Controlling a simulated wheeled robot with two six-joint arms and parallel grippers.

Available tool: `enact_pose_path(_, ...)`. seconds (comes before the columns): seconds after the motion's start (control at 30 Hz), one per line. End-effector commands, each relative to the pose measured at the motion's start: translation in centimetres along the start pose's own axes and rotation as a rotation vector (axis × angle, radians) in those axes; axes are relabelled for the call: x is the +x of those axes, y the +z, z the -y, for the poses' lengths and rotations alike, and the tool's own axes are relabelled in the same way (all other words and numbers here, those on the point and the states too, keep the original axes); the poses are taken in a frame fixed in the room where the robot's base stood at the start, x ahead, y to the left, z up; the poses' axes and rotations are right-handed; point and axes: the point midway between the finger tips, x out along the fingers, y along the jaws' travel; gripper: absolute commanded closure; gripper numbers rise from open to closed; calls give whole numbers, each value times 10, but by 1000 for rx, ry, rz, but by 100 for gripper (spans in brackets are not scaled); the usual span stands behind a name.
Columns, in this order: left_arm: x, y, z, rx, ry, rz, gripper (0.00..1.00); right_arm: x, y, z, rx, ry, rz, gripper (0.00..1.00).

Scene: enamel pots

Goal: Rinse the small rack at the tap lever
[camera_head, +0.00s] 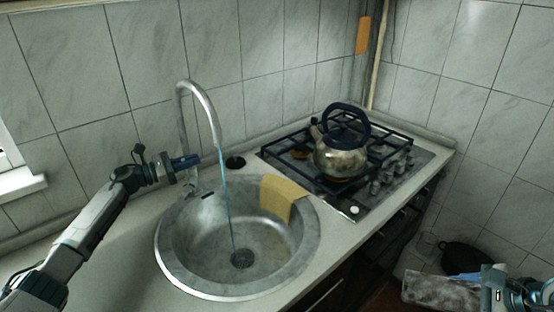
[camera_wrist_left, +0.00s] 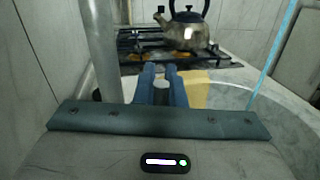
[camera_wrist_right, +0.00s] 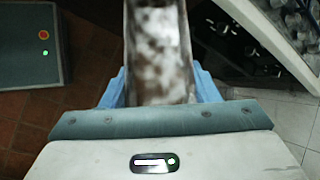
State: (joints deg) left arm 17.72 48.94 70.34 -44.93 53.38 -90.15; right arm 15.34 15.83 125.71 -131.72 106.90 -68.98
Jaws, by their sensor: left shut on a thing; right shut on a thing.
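The tap (camera_head: 203,98) curves over the round steel sink (camera_head: 168,262), and a thin blue stream of water (camera_head: 228,212) runs from it to the drain. My left gripper (camera_head: 188,161) is at the base of the tap. In the left wrist view its blue fingers (camera_wrist_left: 161,84) are shut on a short grey piece, the tap lever (camera_wrist_left: 161,96). My right gripper (camera_head: 482,288) is low at the right, away from the sink. It is shut on the small rack (camera_head: 438,288), a mottled grey-white flat piece, which also shows between the fingers in the right wrist view (camera_wrist_right: 160,50).
A kettle (camera_head: 340,158) with a dark handle stands on the gas hob (camera_head: 284,165) right of the sink. A yellow cloth (camera_head: 281,196) hangs over the sink rim. A dark pot (camera_head: 467,256) is on the floor beyond the rack. The sink bowl is empty apart from water.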

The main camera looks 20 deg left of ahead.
Motion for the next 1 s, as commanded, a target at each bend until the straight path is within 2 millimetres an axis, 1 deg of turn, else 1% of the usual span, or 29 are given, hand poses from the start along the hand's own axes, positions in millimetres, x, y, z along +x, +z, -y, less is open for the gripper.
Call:
enact_pose_path(0.03,-1,-4,2,14,-1,5,100,8,-4,-4,-1,-1,0,71)
enact_pose_path(0.1,-1,-2,3,25,-1,12,100,11,-6,-6,-1,-1,0,71)
enact_pose_path(0.47,-1,2,4,33,0,16,100,10,-6,-6,0,-1,0,71)
enact_pose_path(0.5,-1,2,4,33,0,16,86,10,-6,-6,0,-1,0,71)
enact_pose_path(0.53,-1,2,4,33,0,15,81,10,-6,-6,0,-1,0,71)
enact_pose_path(0.83,-2,1,4,33,-1,14,81,11,-6,-6,0,-1,0,71)
enact_pose_path(0.93,-8,-1,4,34,0,12,81,13,-8,-7,0,-1,0,71)
enact_pose_path(1.0,-16,-3,4,35,-1,10,81,16,-9,-9,0,-1,0,71)
